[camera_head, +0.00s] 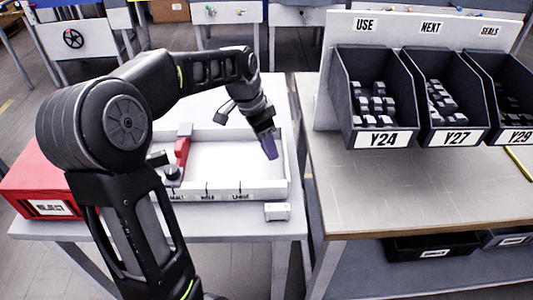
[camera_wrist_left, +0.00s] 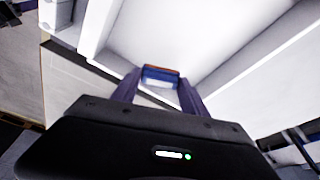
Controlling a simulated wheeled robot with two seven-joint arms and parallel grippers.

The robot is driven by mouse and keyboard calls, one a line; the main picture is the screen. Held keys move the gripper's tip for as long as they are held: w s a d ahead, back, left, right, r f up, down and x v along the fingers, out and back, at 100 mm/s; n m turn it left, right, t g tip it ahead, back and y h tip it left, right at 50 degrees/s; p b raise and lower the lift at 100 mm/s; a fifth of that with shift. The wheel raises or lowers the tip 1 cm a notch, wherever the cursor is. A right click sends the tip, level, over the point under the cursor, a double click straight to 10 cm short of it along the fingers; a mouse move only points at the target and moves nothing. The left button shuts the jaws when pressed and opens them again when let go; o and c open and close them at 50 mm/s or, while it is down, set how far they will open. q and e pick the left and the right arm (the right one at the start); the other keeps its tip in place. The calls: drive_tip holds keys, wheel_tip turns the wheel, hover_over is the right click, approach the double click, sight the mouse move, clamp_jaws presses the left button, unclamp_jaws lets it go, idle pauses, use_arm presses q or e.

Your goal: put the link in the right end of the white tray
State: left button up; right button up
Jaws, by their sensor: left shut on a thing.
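The white tray (camera_head: 222,189) lies on the light table, with small labels along its front wall. My left gripper (camera_head: 269,148) is over the right end of the tray, fingers pointing down. In the left wrist view its fingers (camera_wrist_left: 160,88) are shut on the link (camera_wrist_left: 160,76), a small blue piece with an orange edge and a pale face. The link hangs between the fingertips over the pale tray floor; I cannot tell whether it touches. In the head view the link is hidden by the fingers. My right gripper is not in view.
A red part (camera_head: 181,151) and a dark knob lie toward the tray's left side. A red box (camera_head: 42,186) stands at the table's left. A small pale block (camera_head: 277,211) sits before the tray. Dark bins (camera_head: 373,95) with grey pieces stand on the right bench.

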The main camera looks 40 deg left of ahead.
sight(265, 151)
use_arm(q)
drive_tip(key=shift+f, duration=1.9)
drive_tip(key=shift+f, duration=0.1)
drive_tip(key=o, duration=1.3)
drive_tip(key=v, duration=1.2)
drive_tip(key=shift+d, duration=0.1)
